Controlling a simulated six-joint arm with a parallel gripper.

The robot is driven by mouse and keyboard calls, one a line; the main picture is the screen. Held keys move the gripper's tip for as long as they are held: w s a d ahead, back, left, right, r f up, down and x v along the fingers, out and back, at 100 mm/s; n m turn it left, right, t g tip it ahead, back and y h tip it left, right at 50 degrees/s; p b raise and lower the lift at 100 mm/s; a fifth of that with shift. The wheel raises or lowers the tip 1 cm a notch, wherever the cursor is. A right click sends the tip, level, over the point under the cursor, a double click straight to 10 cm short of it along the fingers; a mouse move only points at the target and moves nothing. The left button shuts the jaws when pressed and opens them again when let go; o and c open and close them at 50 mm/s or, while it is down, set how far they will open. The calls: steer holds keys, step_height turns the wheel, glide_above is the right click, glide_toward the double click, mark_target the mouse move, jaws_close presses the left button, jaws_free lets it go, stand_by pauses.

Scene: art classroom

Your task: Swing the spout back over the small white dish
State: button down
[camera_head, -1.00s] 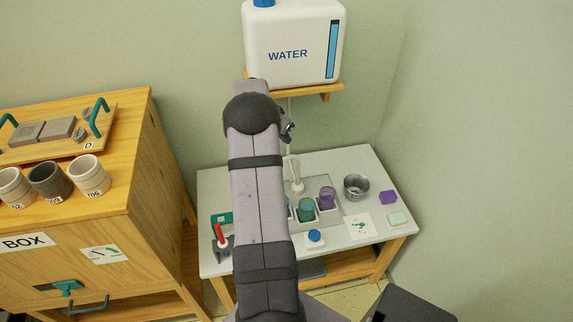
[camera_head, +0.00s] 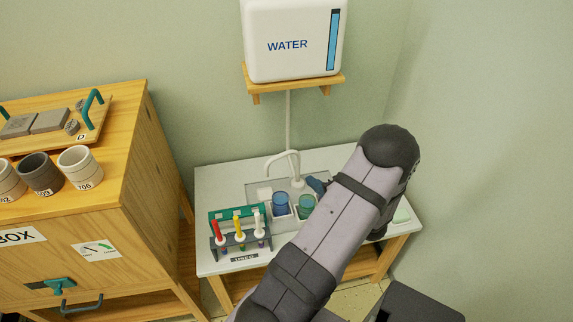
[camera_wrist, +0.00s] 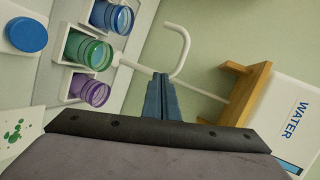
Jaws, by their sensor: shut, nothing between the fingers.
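The white spout (camera_head: 283,154) curves up from its base behind the cups and bends over to the left. Its outlet end hangs above a small white square piece (camera_head: 264,191), apparently the dish, left of the blue cup. In the wrist view the spout's hook (camera_wrist: 185,42) is beyond my fingers, its free end toward the top. The dish cannot be made out there. My gripper (camera_head: 315,186) is to the right of the spout base, partly hidden by my arm. In the wrist view my gripper (camera_wrist: 160,80) is shut and empty; its fingertips overlap the spout's lower part in the picture.
Blue (camera_head: 281,204) and green (camera_head: 306,206) cups stand in white holders before the spout; a purple cup (camera_wrist: 92,90) shows in the wrist view. A tube rack (camera_head: 240,232) stands front left. The water tank (camera_head: 293,42) sits on a shelf above. A wooden cabinet (camera_head: 105,215) stands left.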

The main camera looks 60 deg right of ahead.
mark_target(277, 157)
steer(key=a+r+m+t, duration=0.1)
steer(key=a+r+t, duration=0.1)
steer(key=a+r, duration=0.1)
steer(key=p+x, duration=0.1)
steer(key=x, duration=1.2)
steer(key=shift+d+h+p, duration=0.3)
steer(key=shift+d+h, duration=0.05)
steer(key=shift+h, duration=0.05)
steer(key=shift+w, duration=1.15)
steer(key=shift+s, duration=0.1)
steer(key=shift+s+a+r+p, duration=0.25)
steer(key=shift+s+p, duration=0.1)
steer(key=shift+p, duration=0.15)
steer(key=w+a+v, duration=0.1)
steer(key=a+v, duration=0.1)
steer(key=v, duration=1)
steer(key=shift+a, duration=0.55)
